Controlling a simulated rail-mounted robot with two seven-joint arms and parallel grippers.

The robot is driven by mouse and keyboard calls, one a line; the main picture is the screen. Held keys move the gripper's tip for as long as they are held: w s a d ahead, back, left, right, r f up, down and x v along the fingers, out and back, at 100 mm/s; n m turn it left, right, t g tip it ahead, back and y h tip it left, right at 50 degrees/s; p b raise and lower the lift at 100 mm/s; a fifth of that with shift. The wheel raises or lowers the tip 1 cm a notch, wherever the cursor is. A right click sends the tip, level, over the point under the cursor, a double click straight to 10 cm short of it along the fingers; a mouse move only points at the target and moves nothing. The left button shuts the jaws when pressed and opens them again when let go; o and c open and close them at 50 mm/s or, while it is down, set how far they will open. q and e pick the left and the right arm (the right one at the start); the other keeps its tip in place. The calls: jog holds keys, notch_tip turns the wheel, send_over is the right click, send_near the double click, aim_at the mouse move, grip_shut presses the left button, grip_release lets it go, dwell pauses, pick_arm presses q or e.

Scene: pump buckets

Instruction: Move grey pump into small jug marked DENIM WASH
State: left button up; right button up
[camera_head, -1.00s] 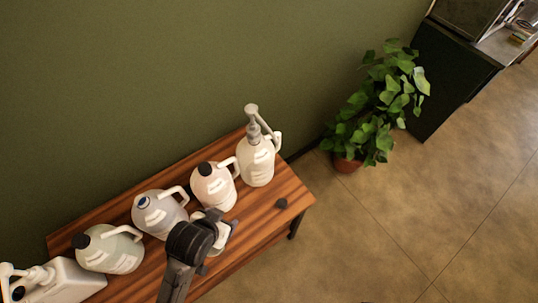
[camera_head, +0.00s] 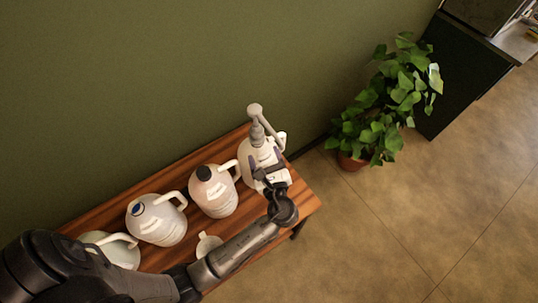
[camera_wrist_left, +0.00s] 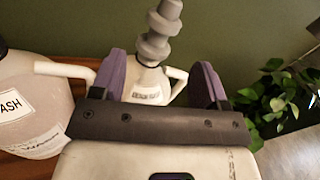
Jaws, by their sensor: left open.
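The grey pump (camera_head: 257,130) stands upright in the neck of a white jug (camera_head: 254,155) at the far right end of the bench. In the left wrist view the pump (camera_wrist_left: 163,30) shows as a ribbed grey stem rising between and beyond my fingers. My left gripper (camera_head: 262,172) is open and empty in front of that jug; its purple-padded fingers (camera_wrist_left: 160,75) straddle the view of the jug's neck. A small white jug (camera_head: 207,243) stands at the bench's front, partly behind my arm; its label cannot be read. My right gripper is out of view.
A pinkish jug with a black cap (camera_head: 210,190) stands left of the pump jug; its label in the wrist view (camera_wrist_left: 12,105) ends in "ASH". A grey jug (camera_head: 157,220) stands farther left. A potted plant (camera_head: 385,110) is on the floor right of the bench.

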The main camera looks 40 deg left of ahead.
aim_at(258, 136)
pick_arm(q)
jog(key=w+a+m+b, duration=0.1)
jog(key=a, duration=0.1)
jog(key=w+a+m+b, duration=0.1)
jog(key=w+a, duration=0.1)
jog(key=shift+w+a+f, duration=0.1)
jog(key=shift+w+a, duration=0.05)
jog(key=shift+a, duration=0.1)
jog(key=shift+b+x, duration=0.9)
jog(key=shift+x, duration=0.6)
jog(key=shift+w+a, duration=0.15)
jog(key=c, duration=1.2)
